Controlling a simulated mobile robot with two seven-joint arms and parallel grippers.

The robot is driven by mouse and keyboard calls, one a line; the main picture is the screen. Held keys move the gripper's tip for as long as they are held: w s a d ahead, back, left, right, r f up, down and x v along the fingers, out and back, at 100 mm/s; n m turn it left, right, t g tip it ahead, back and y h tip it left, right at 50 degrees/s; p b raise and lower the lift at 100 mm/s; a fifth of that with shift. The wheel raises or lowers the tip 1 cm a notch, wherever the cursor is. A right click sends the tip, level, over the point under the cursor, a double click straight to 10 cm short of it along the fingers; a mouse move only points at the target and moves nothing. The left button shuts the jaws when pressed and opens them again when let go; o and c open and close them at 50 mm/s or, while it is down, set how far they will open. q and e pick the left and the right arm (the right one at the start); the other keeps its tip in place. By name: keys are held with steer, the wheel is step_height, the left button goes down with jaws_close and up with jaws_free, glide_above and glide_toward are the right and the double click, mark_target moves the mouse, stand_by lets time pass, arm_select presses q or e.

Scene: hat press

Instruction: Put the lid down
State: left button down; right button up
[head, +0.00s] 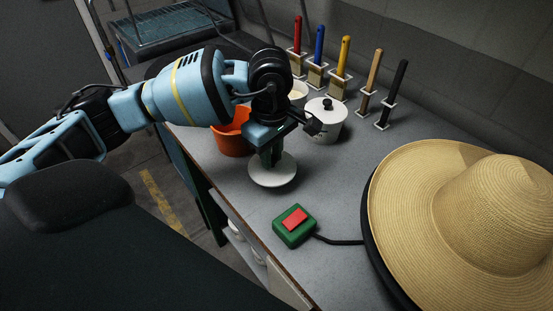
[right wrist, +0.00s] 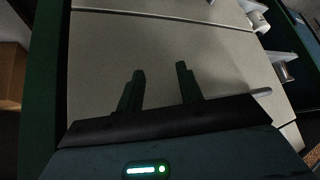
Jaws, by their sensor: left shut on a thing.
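A round white lid (head: 272,174) is under my left gripper (head: 270,155) in the head view. The left fingers point down and are shut on the lid's top, hiding the grip. The lid looks level, at or just above the grey worktop near its left edge; I cannot tell whether it touches. In the right wrist view, my right gripper (right wrist: 160,85) is open, its two dark fingers apart with nothing between them. It faces pale panels. The right gripper does not show in the head view.
An orange bowl (head: 232,137), a white pot (head: 326,124) with a black knob and an open white container (head: 298,93) stand behind the lid. Several brushes stand at the back. A green box with a red button (head: 294,222) and a straw hat (head: 440,210) are nearer.

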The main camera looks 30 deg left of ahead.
mark_target(277, 163)
arm_select(q)
steer(key=shift+w+d, duration=0.1)
steer(key=shift+w, duration=0.3)
steer(key=shift+w+d, duration=0.1)
steer(key=shift+w, duration=0.2)
step_height(277, 163, down, 3)
steer(key=shift+f, duration=0.3)
steer(key=shift+f, duration=0.1)
steer(key=shift+f, duration=0.15)
steer(key=c, duration=1.3)
jaws_free()
